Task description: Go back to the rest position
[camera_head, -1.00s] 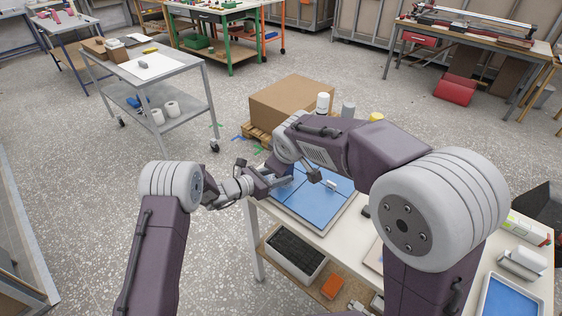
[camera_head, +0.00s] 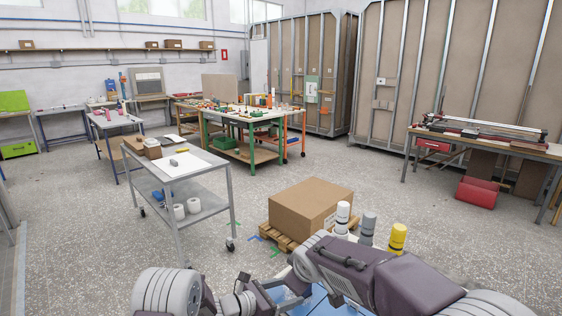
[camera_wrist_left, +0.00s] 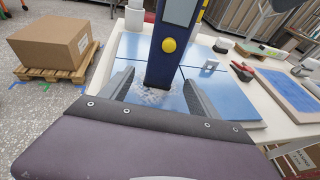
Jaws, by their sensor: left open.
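My left gripper (camera_wrist_left: 161,95) is open in the left wrist view, with its two fingers spread apart. A dark blue upright thing with a yellow round button (camera_wrist_left: 170,45) shows between and beyond the fingers; I cannot tell whether it touches them. Its lower end is near a whitish patch on the blue panel (camera_wrist_left: 220,93). In the head view my left arm comes in at the lower left and its gripper end is partly hidden. My right arm crosses the lower right; its jaws cannot be made out.
A cardboard box on a pallet (camera_head: 308,207) stands beyond the arms. White, grey and yellow bottles (camera_head: 397,238) stand near my right arm. A grey cart (camera_head: 187,180) is on the left. Open floor lies between the cart and the far tables.

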